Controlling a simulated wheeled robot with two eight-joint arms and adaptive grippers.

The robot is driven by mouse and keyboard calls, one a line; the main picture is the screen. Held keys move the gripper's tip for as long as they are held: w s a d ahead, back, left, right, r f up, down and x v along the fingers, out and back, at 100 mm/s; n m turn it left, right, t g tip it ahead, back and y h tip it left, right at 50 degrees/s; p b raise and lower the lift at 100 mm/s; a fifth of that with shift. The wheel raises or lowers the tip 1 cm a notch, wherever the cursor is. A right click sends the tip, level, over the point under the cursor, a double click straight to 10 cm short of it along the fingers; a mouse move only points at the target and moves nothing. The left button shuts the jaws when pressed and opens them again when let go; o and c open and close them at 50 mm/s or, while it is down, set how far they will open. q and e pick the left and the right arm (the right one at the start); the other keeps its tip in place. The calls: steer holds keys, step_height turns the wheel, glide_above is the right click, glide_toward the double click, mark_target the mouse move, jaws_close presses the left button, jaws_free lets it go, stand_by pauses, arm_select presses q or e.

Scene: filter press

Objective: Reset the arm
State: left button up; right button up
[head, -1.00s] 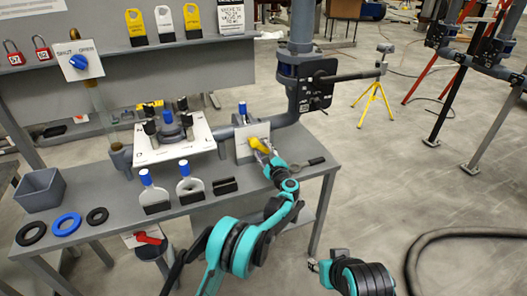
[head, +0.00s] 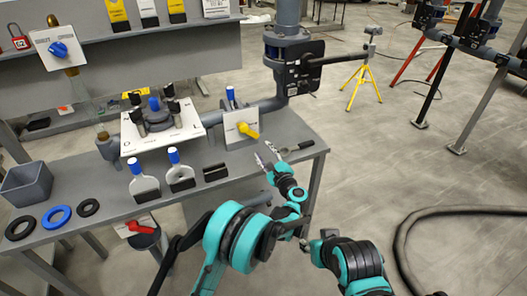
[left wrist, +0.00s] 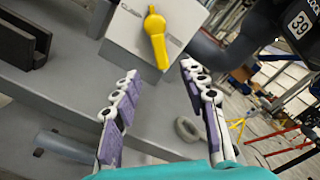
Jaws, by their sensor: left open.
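My left gripper (head: 268,157) is open and empty, above the right end of the grey table (head: 110,210). It is apart from the yellow handle (head: 248,131) on the white valve box (head: 236,122), which lies up and left of it. In the left wrist view, the open fingers (left wrist: 155,95) show purple pads, and the yellow handle (left wrist: 156,38) is beyond them, touched by neither finger. My right arm shows at the lower right of the head view; its gripper's jaws are too unclear to read.
Blue-handled plates (head: 180,178), several rings (head: 57,217) and a grey bin (head: 27,184) are on the table. A black hose (head: 410,225) lies on the floor at right.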

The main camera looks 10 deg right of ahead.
arm_select(q)
steer(key=s+a+r+m+h, duration=0.2)
steer(key=r+m+h, duration=0.1)
steer(key=r+m, duration=0.55)
steer(key=s+a+r+m+t+h, duration=0.15)
steer(key=r+m+h, duration=0.25)
steer(key=r+m, duration=0.4)
steer(key=s+a+r+m+g+h, duration=0.1)
steer(key=s+a+r+m+h, duration=0.2)
steer(key=r+m, duration=0.5)
steer(key=s+a+f+m+g+y, duration=0.1)
steer(key=s+a+f+m+g, duration=0.2)
steer(key=s+a+f+m, duration=0.3)
steer(key=s+a+f+m+g+y, duration=0.2)
steer(key=s+a+f+m+g, duration=0.2)
steer(key=s, duration=1.3)
steer(key=s+a+f+m+g+y, duration=0.1)
steer(key=s+a+f+m+g, duration=0.2)
steer(key=s+a+f+m, duration=0.7)
steer(key=s+m, duration=0.1)
steer(key=m, duration=0.3)
steer(key=shift+s+a+f+g, duration=0.2)
steer(key=shift+s+a+g, duration=0.05)
steer(key=shift+a+g, duration=0.15)
